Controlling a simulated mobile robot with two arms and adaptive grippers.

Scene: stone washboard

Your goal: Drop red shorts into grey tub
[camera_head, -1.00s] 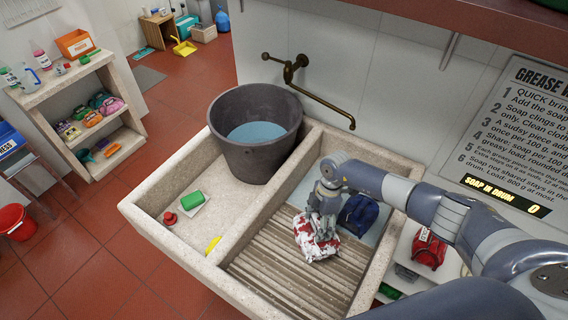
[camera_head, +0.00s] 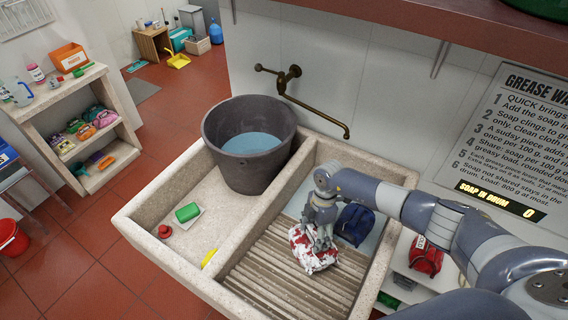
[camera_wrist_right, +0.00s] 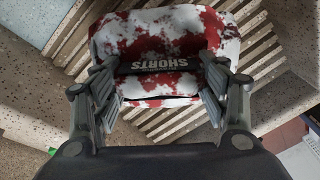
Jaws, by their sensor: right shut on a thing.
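The red shorts (camera_head: 314,257) are a red-and-white bundle at the ridged washboard in the right basin. In the right wrist view the bundle (camera_wrist_right: 165,40) carries a dark label reading SHORTS. My right gripper (camera_head: 322,240) is over the bundle, its fingers shut on it from both sides; the fingers (camera_wrist_right: 160,95) also show in the right wrist view. I cannot tell whether the bundle touches the ridges. The grey tub (camera_head: 222,155) stands upright in the back of the left basin, with bluish water (camera_head: 253,142) inside. My left gripper is not in view.
A stone divider (camera_head: 262,222) separates the basins. A dark blue bundle (camera_head: 354,223) lies behind the shorts. A green soap block (camera_head: 187,212), a red item (camera_head: 165,231) and a yellow item (camera_head: 209,258) are in or along the left basin. A brass tap (camera_head: 315,108) reaches over the sink.

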